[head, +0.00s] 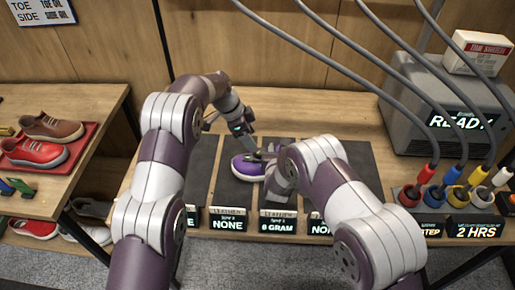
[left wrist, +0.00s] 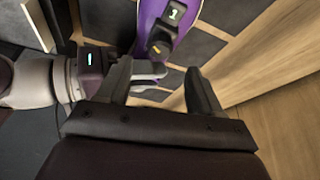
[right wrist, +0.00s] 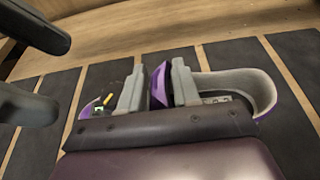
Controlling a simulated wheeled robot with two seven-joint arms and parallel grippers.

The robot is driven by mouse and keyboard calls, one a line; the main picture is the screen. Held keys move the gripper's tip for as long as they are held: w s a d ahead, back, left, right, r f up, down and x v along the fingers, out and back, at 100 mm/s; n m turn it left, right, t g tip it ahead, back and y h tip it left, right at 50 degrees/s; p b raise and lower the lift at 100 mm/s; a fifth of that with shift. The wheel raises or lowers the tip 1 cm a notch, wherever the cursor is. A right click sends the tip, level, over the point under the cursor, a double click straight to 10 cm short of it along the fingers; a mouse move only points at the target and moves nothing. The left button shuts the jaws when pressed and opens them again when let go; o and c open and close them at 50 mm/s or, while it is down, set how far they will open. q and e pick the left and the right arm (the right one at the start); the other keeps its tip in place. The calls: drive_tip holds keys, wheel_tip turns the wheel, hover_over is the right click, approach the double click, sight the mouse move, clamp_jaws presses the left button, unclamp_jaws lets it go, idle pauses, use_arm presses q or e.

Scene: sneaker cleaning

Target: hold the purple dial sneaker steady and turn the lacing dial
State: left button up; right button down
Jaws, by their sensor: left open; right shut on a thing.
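The purple sneaker (head: 246,166) with a white sole stands on the dark mats of the middle table, toe toward the left. My right gripper (right wrist: 158,72) is shut on the sneaker's purple upper, and its pale collar (right wrist: 255,84) shows to the right. The dark lacing dial (left wrist: 159,47), with a yellow mark, sits on the shoe beside a small display reading what looks like 1 (left wrist: 174,14). My left gripper (left wrist: 160,76) is open and empty. Its fingers point toward the dial, apart from it. In the head view my right gripper partly hides the shoe.
Signs (head: 228,222) line the table's front edge. A grey machine (head: 430,100) reading READY stands at the right, with coloured cable plugs (head: 426,175) before it. A side table at the left holds a red tray (head: 72,160) of shoes. Mats left of the sneaker are bare.

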sight(259, 151)
use_arm(q)
drive_tip(key=x, duration=0.7)
drive_tip(key=c, duration=1.1)
drive_tip(key=m+g, duration=0.2)
drive_tip(key=m, duration=0.2)
drive_tip(key=shift+w+r+m, duration=0.1)
drive_tip(key=shift+w+m, duration=0.05)
drive_tip(key=shift+m, duration=0.25)
drive_tip(key=o, duration=1.1)
drive_tip(key=shift+a, duration=0.1)
drive_tip(key=s+v, duration=0.1)
drive_tip(key=v, duration=1.1)
drive_tip(key=shift+w, duration=0.4)
